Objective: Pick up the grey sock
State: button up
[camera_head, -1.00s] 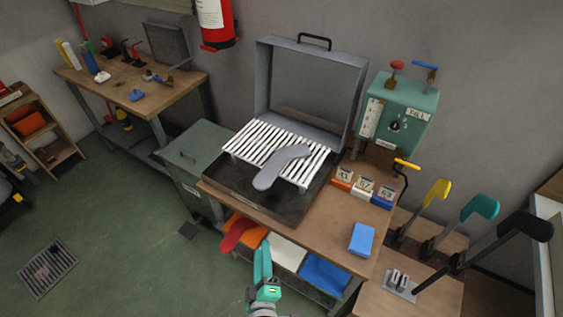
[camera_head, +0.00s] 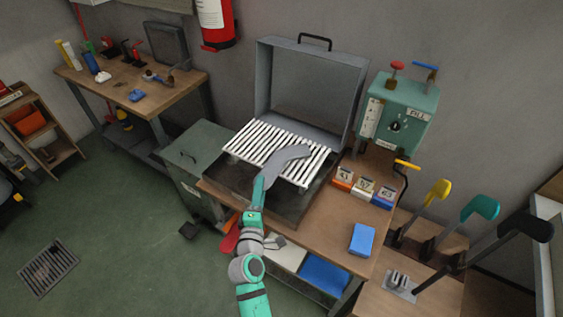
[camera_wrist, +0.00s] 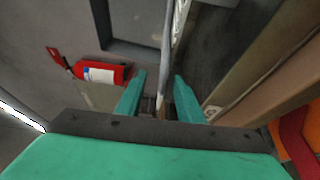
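The grey sock (camera_head: 284,160) lies flat and bent on the white slatted rack (camera_head: 250,142). Its upper part points to the right and its near end is partly hidden by my gripper (camera_head: 264,180). My gripper is at that near end, at the front edge of the rack. In the wrist view, my gripper's (camera_wrist: 159,78) two green fingers are apart. The sock (camera_wrist: 166,60) shows as a thin grey strip, edge-on, running between them. A gap shows on each side of the strip, so the fingers do not close on it.
The rack stands over a dark tray (camera_head: 230,178) before an open grey lid (camera_head: 310,85). Numbered blocks (camera_head: 363,188), a blue pad (camera_head: 362,239) and a green control box (camera_head: 398,110) are to the right. Coloured levers (camera_head: 480,208) rise further right.

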aim_at(265, 166)
jog(key=shift+w+d+f, duration=0.1)
jog(key=shift+w+d, duration=0.1)
jog(key=shift+w, duration=0.7)
jog(key=shift+w+d+f, duration=0.15)
jog(key=shift+w, duration=0.7)
jog(key=shift+w+d+f, duration=0.1)
jog(key=shift+w+d, duration=0.1)
jog(key=shift+w, duration=0.7)
grip_shut()
